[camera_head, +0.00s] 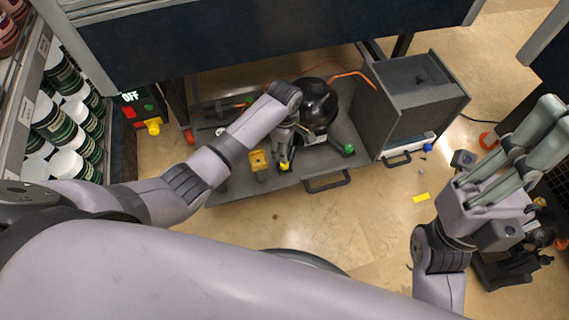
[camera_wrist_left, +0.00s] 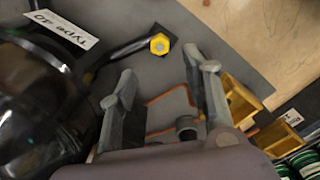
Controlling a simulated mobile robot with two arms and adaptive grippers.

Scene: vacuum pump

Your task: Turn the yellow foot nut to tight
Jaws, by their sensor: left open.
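The black round vacuum pump (camera_head: 318,104) sits on a grey base plate under the bench. The yellow foot nut (camera_head: 284,166) is at the end of one of its dark feet. In the left wrist view the yellow nut (camera_wrist_left: 159,44) shows as a hexagon on the foot, just ahead of the fingertips. My left gripper (camera_head: 290,146) reaches down to the pump's front and partly hides that foot. In its own view the left gripper (camera_wrist_left: 165,80) is open and empty, its fingers spread, with the nut beyond and between them. My right gripper (camera_head: 545,125) is raised at the right, away from the pump; its jaw gap is unclear.
A green foot nut (camera_head: 348,149) is to the right. A yellow-brown block (camera_head: 259,160) stands close left of my left gripper. A grey box (camera_head: 415,95) stands right of the pump. A yellow piece (camera_head: 421,197) lies on the floor. Shelves of jars (camera_head: 60,100) are at left.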

